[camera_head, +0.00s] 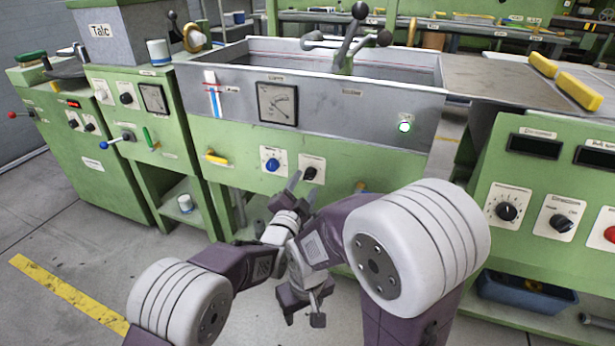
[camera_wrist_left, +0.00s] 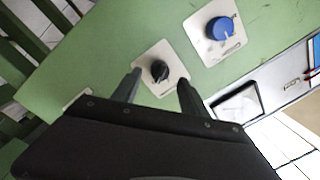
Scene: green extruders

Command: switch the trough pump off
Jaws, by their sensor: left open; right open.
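The grey trough (camera_head: 340,85) has a green front panel with a black knob (camera_head: 310,173) on a pale plate. A blue knob (camera_head: 272,164) sits on a plate to its left. Their labels are too small to read, so I cannot tell which one is the pump switch. My left gripper (camera_head: 303,184) is open, just in front of the black knob. In the left wrist view the black knob (camera_wrist_left: 159,71) shows between the open fingers, and the blue knob (camera_wrist_left: 221,28) lies above right. No grip on the knob shows. My right gripper (camera_head: 303,315) is open and low, away from the panel.
A yellow handle (camera_head: 216,158) sits left of the knobs. A control cabinet (camera_head: 545,185) stands right; a blue bin (camera_head: 525,292) is beneath it. Floor at left is clear.

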